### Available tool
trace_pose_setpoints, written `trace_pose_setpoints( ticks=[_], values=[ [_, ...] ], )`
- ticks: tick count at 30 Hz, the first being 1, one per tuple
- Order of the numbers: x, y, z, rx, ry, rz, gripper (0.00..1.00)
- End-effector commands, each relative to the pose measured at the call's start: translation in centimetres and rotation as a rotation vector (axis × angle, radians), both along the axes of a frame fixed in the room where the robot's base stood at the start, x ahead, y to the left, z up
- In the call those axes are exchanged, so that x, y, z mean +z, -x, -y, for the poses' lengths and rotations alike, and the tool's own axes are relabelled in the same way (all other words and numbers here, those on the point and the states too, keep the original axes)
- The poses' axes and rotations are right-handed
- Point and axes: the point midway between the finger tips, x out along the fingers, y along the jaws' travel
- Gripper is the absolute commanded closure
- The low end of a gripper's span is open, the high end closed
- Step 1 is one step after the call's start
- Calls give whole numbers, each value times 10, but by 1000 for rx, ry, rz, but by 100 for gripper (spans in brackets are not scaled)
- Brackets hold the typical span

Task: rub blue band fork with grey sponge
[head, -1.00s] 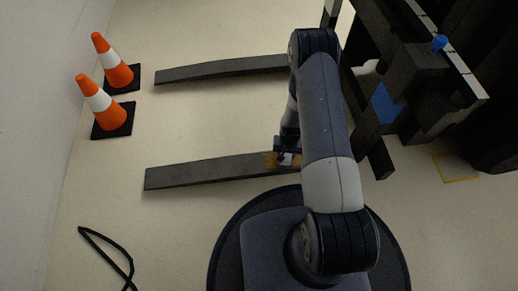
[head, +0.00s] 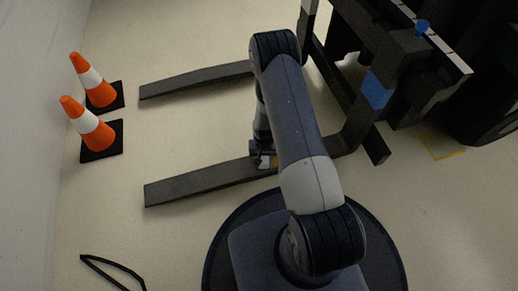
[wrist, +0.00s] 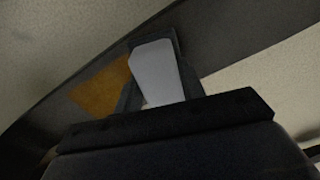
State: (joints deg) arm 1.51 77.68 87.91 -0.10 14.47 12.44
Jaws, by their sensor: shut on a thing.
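My gripper (head: 264,160) is shut on a light grey sponge (wrist: 155,72), with its fingers on either side. The blue band (head: 376,91) is on the upright of the nearer dark fork (head: 195,187). The sponge is at this fork's upper face, and I cannot tell whether it touches. An orange-brown patch (wrist: 102,88) lies on the fork, just left of the sponge in the wrist view. My arm hides some of the fork.
The other fork (head: 195,80) lies farther back, with bare floor between. Two orange-and-white cones (head: 93,77) stand on black bases at the left by the wall. A black cable or loop (head: 110,266) lies at the lower left. The dark truck body (head: 400,50) fills the upper right.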

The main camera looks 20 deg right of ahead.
Motion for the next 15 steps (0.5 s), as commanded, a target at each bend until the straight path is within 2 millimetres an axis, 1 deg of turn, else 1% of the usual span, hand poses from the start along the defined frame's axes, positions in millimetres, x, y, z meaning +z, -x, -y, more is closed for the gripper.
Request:
trace_pose_setpoints(
  ticks=[1,2,5,15],
  values=[
    [14,-2,1,-1,0,4,83],
    [22,-3,1,-1,0,5,83],
    [28,-3,1,0,0,2,83],
    [59,-6,3,1,0,1,83]
  ],
)
